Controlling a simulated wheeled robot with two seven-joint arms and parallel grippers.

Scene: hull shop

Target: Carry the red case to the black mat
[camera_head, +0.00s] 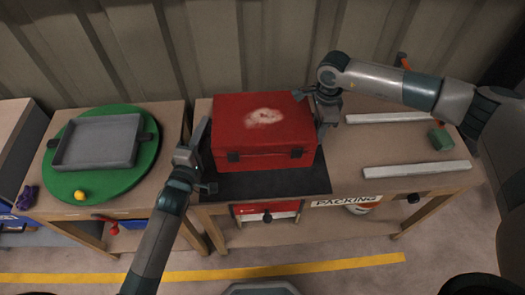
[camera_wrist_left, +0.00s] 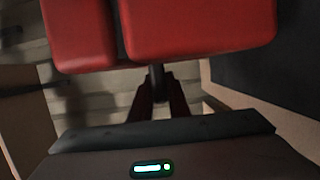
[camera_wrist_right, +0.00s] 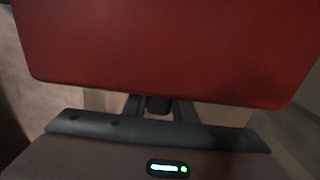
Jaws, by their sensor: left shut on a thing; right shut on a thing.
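The red case (camera_head: 264,133), closed, with dark latches and a pale worn patch on its lid, is level over the back part of the black mat (camera_head: 272,184). I cannot tell whether its underside touches the mat. My left gripper (camera_head: 200,160) is at the case's left end; in the left wrist view its fingers (camera_wrist_left: 157,98) are shut on a dark handle under the red case (camera_wrist_left: 200,25). My right gripper (camera_head: 322,115) is at the right end; in the right wrist view its fingers (camera_wrist_right: 158,106) are shut on a dark handle by the case (camera_wrist_right: 160,50).
A grey tray (camera_head: 72,164) and a yellow ball (camera_head: 80,195) are on a green disc (camera_head: 128,171) on the left table. Two pale bars (camera_head: 415,170) and a green block (camera_head: 440,139) lie right of the mat. A corrugated wall (camera_head: 260,45) stands behind.

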